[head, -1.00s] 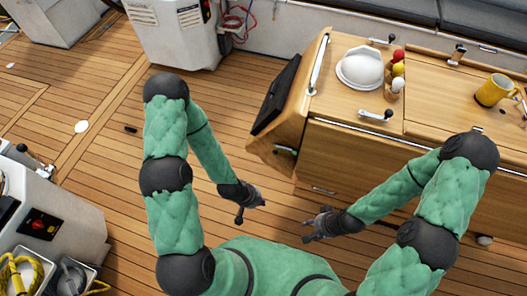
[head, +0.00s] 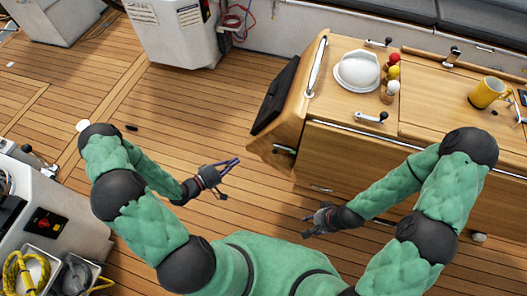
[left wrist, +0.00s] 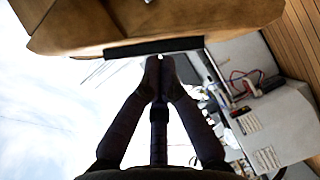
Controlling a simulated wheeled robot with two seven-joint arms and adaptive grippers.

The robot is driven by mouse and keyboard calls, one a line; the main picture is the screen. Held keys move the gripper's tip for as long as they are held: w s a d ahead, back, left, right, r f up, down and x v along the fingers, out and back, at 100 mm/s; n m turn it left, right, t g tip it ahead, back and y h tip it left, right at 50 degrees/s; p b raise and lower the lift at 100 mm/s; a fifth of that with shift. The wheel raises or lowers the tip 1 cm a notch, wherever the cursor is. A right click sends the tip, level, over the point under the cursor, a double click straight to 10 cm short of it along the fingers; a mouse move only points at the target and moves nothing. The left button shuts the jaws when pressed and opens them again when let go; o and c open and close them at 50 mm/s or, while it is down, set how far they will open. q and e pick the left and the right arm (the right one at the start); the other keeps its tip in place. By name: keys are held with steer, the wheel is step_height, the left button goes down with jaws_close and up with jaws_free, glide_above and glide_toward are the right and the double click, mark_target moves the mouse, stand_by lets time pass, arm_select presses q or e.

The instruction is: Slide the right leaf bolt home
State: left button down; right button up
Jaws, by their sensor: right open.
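The brown cockpit table (head: 345,150) stands right of centre in the head view. A silver bolt with a pale knob (head: 370,117) lies on its top near the front edge. A similar bolt (head: 378,43) is at the back edge, and another metal fitting (head: 453,55) is further right. I cannot tell which is the right leaf bolt. My left gripper (head: 232,166) is over the deck, left of the table and apart from it. Its fingers meet at the tips in the left wrist view (left wrist: 160,62), with nothing between them. My right gripper (head: 308,226) is open and empty, in front of the table.
A white domed object (head: 358,70), red, yellow and white round-topped pieces (head: 392,73) and a yellow mug (head: 488,92) stand on the table. A dark panel (head: 275,95) is on its slanted left side.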

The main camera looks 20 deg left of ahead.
arm_select(q)
steer(key=shift+w, duration=0.1)
steer(key=b, duration=0.3)
glide_toward(273, 146)
steer(key=w, duration=0.4)
steer(key=d, duration=0.1)
steer(key=d+f, duration=0.1)
steer(key=shift+w+d+f, duration=0.1)
steer(key=shift+d+f, duration=0.1)
steer(key=shift+d, duration=0.15)
steer(key=d, duration=0.5)
steer(key=shift+r, duration=0.1)
